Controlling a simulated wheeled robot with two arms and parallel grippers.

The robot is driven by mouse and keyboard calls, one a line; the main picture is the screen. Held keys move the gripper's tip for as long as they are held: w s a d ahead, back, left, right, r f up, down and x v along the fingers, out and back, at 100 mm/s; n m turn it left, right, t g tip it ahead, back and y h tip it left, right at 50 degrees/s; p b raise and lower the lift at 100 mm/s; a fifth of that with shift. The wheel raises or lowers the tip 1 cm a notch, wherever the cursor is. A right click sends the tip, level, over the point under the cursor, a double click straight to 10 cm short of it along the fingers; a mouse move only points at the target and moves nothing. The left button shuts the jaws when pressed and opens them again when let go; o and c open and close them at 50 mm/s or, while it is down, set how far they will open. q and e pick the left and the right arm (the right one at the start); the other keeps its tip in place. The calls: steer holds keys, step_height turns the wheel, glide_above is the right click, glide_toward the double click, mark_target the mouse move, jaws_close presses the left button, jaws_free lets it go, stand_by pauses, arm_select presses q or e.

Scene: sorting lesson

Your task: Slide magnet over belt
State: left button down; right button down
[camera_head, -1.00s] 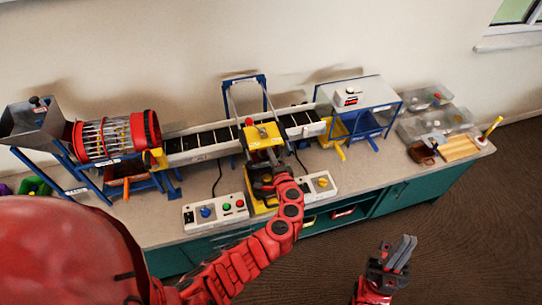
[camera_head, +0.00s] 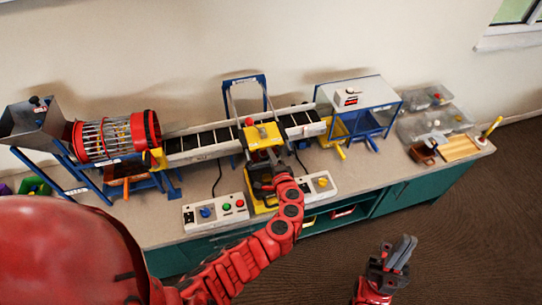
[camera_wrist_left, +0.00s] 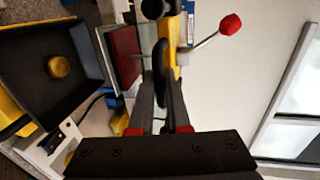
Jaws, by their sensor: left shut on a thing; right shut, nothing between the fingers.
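The conveyor belt (camera_head: 205,143) runs across the table between a drum sieve and a clear-sided box. A yellow unit (camera_head: 262,133) with a red-knobbed lever, which looks like the magnet carriage, stands at the belt's front edge in line with the blue arch. My left gripper (camera_head: 262,183) is in front of it, low on its near side. In the left wrist view my left gripper (camera_wrist_left: 160,95) is shut on a dark round handle (camera_wrist_left: 159,62) beside a yellow part; its exact grip is partly hidden. My right gripper (camera_head: 400,250) is shut and empty, off the table's front.
A drum sieve (camera_head: 112,137) and hopper (camera_head: 38,125) stand left. Two control boxes (camera_head: 215,211) (camera_head: 321,187) flank my left gripper. A blue arch (camera_head: 246,81) spans the belt. Clear bins (camera_head: 436,122) and a wooden tray (camera_head: 459,148) are at right.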

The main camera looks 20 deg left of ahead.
mark_target(260, 125)
arm_select(q)
steer(key=r+b+x, duration=0.1)
steer(key=b+x, duration=0.3)
steer(key=x, duration=0.1)
steer(key=r+b+x, duration=0.1)
steer(key=b+x, duration=0.2)
steer(key=x, duration=0.3)
steer(key=r+b+x, duration=0.1)
steer(key=b+x, duration=0.3)
steer(key=x, duration=0.1)
steer(key=shift+w+a+b, duration=0.35)
steer(key=shift+w+a, duration=0.05)
steer(key=shift+w, duration=0.15)
steer(key=shift+w+a+r, duration=0.1)
steer(key=shift+r, duration=0.2)
steer(key=c, duration=1.3)
jaws_free()
steer(key=o, duration=0.4)
steer(key=shift+w+f, duration=0.15)
steer(key=shift+f, duration=0.05)
steer(key=shift+r, duration=0.1)
